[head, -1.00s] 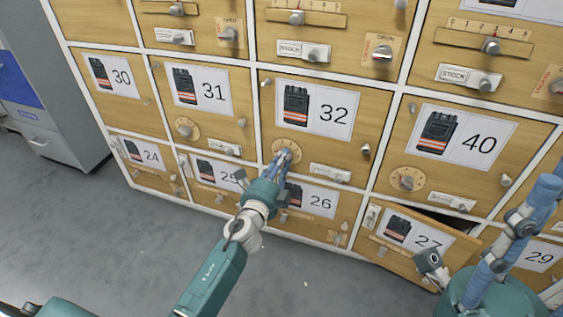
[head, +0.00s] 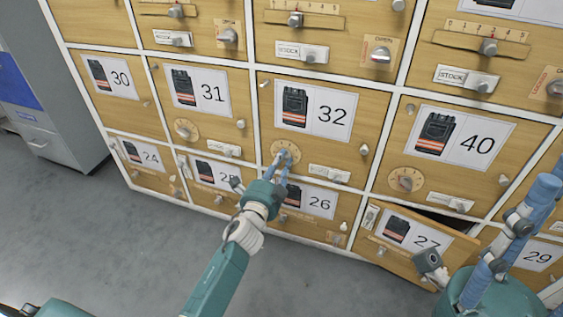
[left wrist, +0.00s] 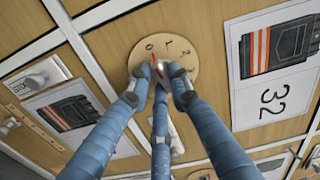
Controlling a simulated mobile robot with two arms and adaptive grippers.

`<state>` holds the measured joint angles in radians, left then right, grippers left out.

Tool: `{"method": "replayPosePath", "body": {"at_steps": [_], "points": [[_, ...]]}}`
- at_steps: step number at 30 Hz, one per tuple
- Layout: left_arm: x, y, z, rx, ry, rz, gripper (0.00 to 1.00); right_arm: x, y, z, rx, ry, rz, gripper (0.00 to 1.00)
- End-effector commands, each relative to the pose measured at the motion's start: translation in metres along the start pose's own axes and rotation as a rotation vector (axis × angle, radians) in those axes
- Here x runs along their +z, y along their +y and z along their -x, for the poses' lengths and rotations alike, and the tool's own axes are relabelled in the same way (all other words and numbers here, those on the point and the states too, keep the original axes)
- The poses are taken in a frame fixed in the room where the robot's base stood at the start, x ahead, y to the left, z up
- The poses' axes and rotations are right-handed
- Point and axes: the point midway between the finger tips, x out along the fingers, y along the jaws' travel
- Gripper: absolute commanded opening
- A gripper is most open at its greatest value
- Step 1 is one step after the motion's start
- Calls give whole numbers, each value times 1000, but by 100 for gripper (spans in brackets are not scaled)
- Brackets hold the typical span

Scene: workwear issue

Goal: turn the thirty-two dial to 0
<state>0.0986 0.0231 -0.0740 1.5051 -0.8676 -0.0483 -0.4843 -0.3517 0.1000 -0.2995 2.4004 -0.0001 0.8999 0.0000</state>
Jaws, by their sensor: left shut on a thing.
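The thirty-two dial (head: 291,146) is a round tan disc with a small grey knob, low on the door labelled 32 (head: 318,112). In the left wrist view the disc (left wrist: 188,58) shows printed numerals along its top edge. A red mark (left wrist: 157,66) on the knob lies below the leftmost numerals, near what looks like 0; the exact reading is unclear. My left gripper (head: 282,160) is shut on the knob, its blue fingers (left wrist: 160,85) around it and partly hiding it. My right gripper (head: 538,195) is at the right edge, away from the dial; its jaw opening is unclear.
Doors 31 (head: 203,93) and 40 (head: 458,137) flank door 32, with similar dials. Door 26 (head: 318,201) is below. Door 27 (head: 408,238) stands ajar at lower right, near my right arm. Grey floor (head: 120,230) is clear at lower left.

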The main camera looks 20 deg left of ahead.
Motion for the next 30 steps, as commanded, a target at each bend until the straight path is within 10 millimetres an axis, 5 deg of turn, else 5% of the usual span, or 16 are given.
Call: {"method": "replayPosePath", "body": {"at_steps": [6,7,10,20,30], "points": [[1,1,0,2,-2,3,0,0,0,0,0,0,0,40],[1,1,0,2,-2,3,23,0,0,0,0,0,0,40],[1,1,0,2,-2,2,39,0,0,0,0,0,0,40],[1,1,3,2,-1,0,39,0,0,-1,-1,4,0,40],[1,2,64,5,-2,2,39,0,0,0,-1,2,0,40]]}}
